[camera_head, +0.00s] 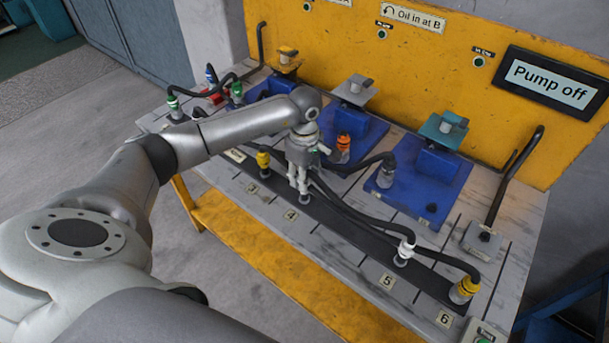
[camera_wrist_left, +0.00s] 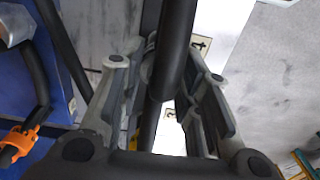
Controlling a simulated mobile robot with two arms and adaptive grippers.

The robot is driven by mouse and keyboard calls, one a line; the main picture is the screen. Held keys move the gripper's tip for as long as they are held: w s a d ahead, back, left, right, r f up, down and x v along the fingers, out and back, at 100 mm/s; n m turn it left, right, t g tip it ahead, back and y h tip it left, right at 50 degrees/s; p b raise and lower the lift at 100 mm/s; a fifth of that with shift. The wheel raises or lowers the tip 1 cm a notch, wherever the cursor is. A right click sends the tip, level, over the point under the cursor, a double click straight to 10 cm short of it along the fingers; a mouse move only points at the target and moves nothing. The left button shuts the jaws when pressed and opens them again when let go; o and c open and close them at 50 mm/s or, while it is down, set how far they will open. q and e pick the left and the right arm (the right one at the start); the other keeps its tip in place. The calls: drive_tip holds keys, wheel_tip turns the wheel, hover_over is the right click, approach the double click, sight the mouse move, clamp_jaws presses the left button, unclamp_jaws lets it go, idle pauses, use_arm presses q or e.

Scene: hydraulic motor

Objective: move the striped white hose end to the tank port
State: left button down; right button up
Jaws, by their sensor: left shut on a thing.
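My left gripper (camera_head: 299,188) is above the dark port strip near label 4. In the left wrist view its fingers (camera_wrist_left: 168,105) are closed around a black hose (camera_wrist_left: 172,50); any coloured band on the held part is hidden. Two black hoses run from near the gripper to the right. One ends in a white-collared hose end (camera_head: 405,250) standing upright near label 5. I cannot make out stripes on it. I cannot tell which port is the tank port. My right gripper does not show.
A yellow-collared hose end (camera_head: 465,290) stands near label 6, and another yellow fitting (camera_head: 264,160) stands left of my gripper. An orange-banded fitting (camera_head: 343,146) stands close behind it. Blue blocks with levers (camera_head: 420,185) line the bench. The yellow panel (camera_head: 300,30) bounds the back.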

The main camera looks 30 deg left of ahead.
use_arm(q)
drive_tip(key=shift+r, duration=0.25)
drive_tip(key=shift+s+r, duration=0.1)
drive_tip(key=shift+r, duration=0.05)
drive_tip(key=shift+r+p, duration=0.35)
drive_tip(key=shift+r, duration=0.15)
drive_tip(key=shift+r+p, duration=0.35)
drive_tip(key=shift+r, duration=0.6)
drive_tip(key=c, duration=1.6)
unclamp_jaws()
clamp_jaws()
drive_tip(key=shift+r, duration=0.1)
